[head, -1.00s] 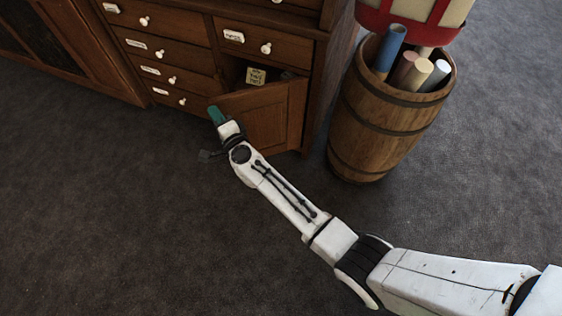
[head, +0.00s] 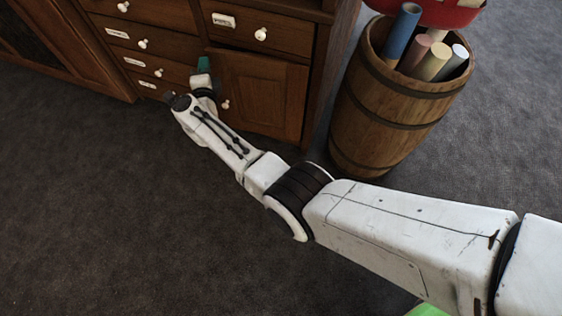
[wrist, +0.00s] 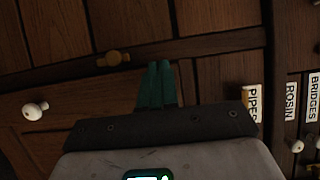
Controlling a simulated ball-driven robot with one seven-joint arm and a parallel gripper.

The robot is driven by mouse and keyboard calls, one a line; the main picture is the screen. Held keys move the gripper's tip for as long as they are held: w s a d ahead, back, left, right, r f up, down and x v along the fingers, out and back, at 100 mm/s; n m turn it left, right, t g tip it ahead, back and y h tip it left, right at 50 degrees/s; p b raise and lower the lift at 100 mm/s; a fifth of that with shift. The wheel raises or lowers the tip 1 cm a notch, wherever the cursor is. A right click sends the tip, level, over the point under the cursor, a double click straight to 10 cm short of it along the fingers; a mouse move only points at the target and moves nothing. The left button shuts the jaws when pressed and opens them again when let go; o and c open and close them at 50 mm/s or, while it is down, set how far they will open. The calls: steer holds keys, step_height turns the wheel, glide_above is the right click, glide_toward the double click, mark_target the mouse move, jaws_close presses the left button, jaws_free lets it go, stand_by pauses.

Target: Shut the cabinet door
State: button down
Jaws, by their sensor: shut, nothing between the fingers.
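The cabinet door (head: 262,92), brown wood with a recessed panel and a small white knob (head: 225,104), sits in its frame at the lower right of the cabinet. It looks flush with the front, and no dark opening shows around it. My gripper (head: 204,66), with teal fingers, is at the door's upper left edge, by the upright between door and drawers. In the wrist view the teal fingers (wrist: 157,84) are together and empty, pointing at the wood. Whether they touch it I cannot tell. A white knob (wrist: 35,110) shows to their left.
Labelled drawers (head: 150,40) with white knobs are left of the door, and one wide drawer (head: 260,28) is above it. A wooden barrel (head: 375,115) with rolled tubes stands close on the right. Dark carpet (head: 80,220) in front is clear apart from my arm.

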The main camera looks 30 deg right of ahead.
steer(key=shift+w+d+r, duration=0.1)
steer(key=shift+w+d, duration=0.45)
steer(key=shift+w, duration=0.15)
